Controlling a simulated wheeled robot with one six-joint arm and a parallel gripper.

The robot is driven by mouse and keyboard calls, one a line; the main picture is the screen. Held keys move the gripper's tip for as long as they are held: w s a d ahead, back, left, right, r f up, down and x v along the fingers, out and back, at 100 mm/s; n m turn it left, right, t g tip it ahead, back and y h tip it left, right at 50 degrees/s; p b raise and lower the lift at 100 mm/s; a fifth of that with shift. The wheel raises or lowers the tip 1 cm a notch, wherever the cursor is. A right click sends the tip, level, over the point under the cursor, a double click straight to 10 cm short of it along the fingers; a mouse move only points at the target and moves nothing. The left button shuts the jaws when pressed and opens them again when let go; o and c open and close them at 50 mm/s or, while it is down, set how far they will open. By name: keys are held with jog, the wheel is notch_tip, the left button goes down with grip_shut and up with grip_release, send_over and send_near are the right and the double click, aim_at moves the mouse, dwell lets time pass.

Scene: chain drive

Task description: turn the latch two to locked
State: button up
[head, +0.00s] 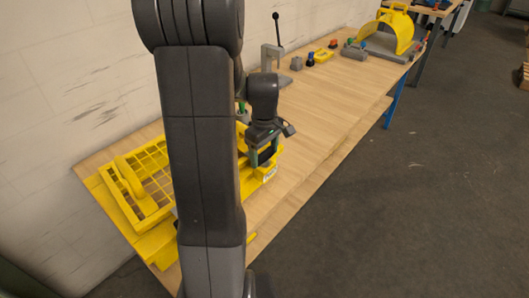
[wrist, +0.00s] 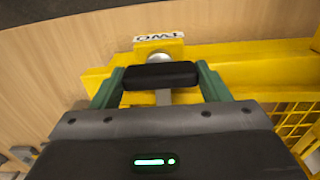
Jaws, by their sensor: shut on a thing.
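Latch two shows in the wrist view as a black handle bar (wrist: 160,76) on a grey stem, with a round metal pivot (wrist: 160,58) behind it. A white label reading "TWO" (wrist: 159,37), upside down in this view, sits on the yellow housing (wrist: 240,65) beyond the pivot. My gripper (wrist: 158,84) has its two green fingers shut on the ends of the black handle. In the head view my gripper (head: 263,157) is at the front right of the yellow housing (head: 266,178). My arm hides much of the housing there.
A yellow grid guard with a handle (head: 130,177) lies left of my arm on the wooden bench (head: 318,110). Farther back are a lever stand (head: 277,55), several small coloured parts and a yellow curved cover (head: 396,32). The bench right of my gripper is clear.

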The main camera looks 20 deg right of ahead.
aim_at(264, 152)
dwell(0.6)
jog(key=o, duration=1)
notch_tip(264, 152, up, 14)
jog(key=shift+f, duration=0.1)
jog(key=shift+f, duration=0.1)
notch_tip(264, 152, down, 14)
jog(key=shift+r, duration=0.15)
dwell(0.3)
jog(key=shift+r, duration=0.15)
